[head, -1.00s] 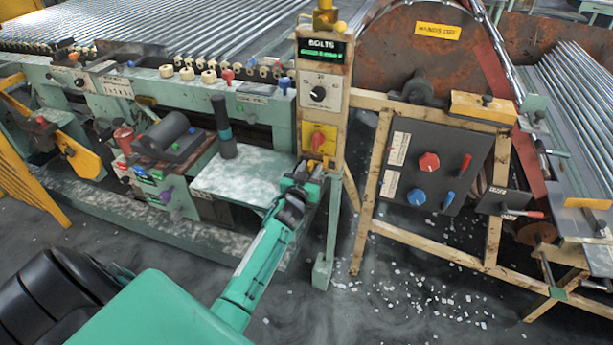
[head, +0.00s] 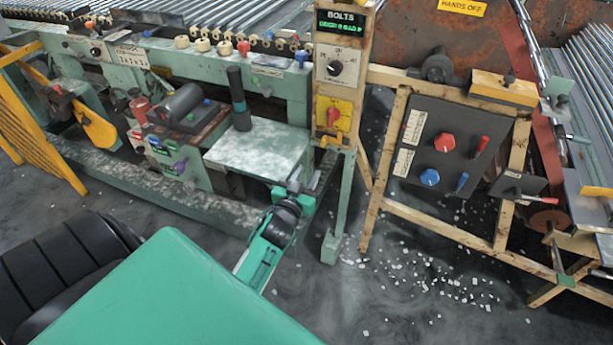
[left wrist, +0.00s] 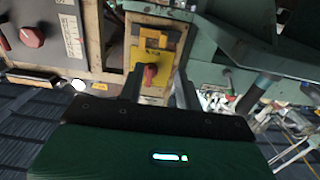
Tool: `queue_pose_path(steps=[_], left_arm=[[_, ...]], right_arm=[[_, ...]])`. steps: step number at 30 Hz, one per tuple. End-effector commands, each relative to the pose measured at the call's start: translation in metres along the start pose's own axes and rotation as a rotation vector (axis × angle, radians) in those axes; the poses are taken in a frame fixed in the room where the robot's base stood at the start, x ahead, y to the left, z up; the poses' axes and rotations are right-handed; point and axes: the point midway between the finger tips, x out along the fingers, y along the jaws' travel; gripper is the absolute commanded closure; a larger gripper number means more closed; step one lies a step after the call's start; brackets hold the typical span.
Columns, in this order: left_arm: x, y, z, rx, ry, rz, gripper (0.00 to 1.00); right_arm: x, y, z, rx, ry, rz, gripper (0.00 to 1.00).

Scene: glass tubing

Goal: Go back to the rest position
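My left gripper (head: 297,187) is below and to the left of the yellow switch plate (head: 341,107) with its red knob (head: 333,117). It is apart from the plate. In the left wrist view, the two dark fingers of the left gripper (left wrist: 158,88) stand apart with nothing between them. The red knob (left wrist: 150,74) shows beyond the gap, on the yellow plate (left wrist: 139,63). The fingertips are hard to make out in the head view. My right gripper is in neither view.
A speckled green table (head: 259,148) with a dark upright handle (head: 239,99) is left of my gripper. The wooden post (head: 348,25) bears the BOLTS sign. A dark control panel (head: 445,146) is to the right. The floor (head: 400,310) in front is open, with scattered pale chips.

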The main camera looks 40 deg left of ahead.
Motion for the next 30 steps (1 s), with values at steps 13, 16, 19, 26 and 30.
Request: queue_pose_path(steps=[13, 16, 19, 26, 30], left_arm=[[-0.001, 0.000, 0.000, 0.000, 0.000, 0.000, 0.65], [-0.001, 0.000, 0.001, 0.000, -0.003, 0.000, 0.65], [-0.006, 0.003, 0.012, 0.004, -0.047, -0.003, 0.65], [-0.065, 0.026, 0.107, 0.059, -0.439, 0.012, 0.65], [-0.131, 0.049, 0.170, 0.120, -0.746, 0.078, 0.65]], right_arm=[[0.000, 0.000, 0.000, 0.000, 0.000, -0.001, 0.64], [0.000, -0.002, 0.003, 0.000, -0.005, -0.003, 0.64], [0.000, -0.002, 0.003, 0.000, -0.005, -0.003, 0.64], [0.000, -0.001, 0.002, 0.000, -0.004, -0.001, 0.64], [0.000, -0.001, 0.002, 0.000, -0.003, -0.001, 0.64]])
